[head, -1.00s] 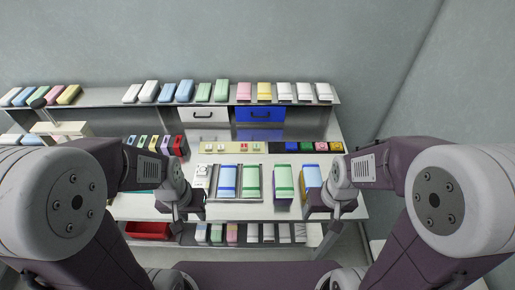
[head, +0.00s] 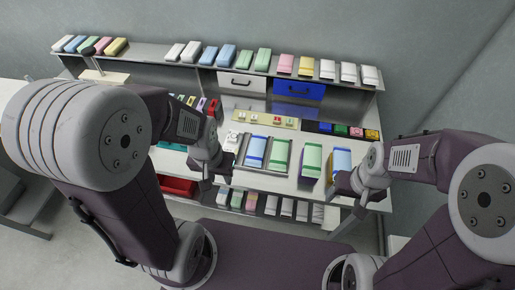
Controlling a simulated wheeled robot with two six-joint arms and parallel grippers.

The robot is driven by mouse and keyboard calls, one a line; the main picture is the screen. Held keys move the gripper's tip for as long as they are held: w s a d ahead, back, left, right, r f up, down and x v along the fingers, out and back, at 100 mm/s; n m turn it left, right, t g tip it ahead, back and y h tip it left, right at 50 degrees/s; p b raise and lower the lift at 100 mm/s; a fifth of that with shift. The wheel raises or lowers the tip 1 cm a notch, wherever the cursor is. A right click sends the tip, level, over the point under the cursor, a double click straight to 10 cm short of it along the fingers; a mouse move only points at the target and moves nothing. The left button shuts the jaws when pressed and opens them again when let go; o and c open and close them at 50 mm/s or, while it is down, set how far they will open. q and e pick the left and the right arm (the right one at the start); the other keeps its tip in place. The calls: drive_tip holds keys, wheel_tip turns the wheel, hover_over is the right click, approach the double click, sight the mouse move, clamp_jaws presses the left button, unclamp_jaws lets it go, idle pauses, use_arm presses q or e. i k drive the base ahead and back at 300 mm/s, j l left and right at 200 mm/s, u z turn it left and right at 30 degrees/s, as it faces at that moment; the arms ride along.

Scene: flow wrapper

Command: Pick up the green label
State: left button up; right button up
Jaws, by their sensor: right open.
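A small green piece (head: 340,129), which looks like the green label, sits in a dark strip at the back right of the worktop. It lies between a blue piece (head: 325,127) and a pink piece (head: 356,132), with a yellow piece (head: 371,134) at the end. My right gripper (head: 342,204) is open near the right front edge of the worktop, in front of and apart from the strip. My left gripper (head: 207,183) is at the front left of the worktop; its fingers are too small to tell open or shut.
Blue and green packs (head: 281,154) stand on the worktop between my grippers. Behind are a white drawer (head: 241,84), a blue drawer (head: 298,89) and a shelf of coloured packs. A red bin (head: 177,186) is below.

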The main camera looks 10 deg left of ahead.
sight(289, 121)
drive_tip(key=i+u, duration=0.15)
drive_tip(key=u, duration=0.2)
drive_tip(key=i+u, duration=0.1)
drive_tip(key=u, duration=0.25)
drive_tip(key=i+l+u, duration=0.1)
drive_tip(key=u, duration=0.25)
drive_tip(key=i, duration=0.05)
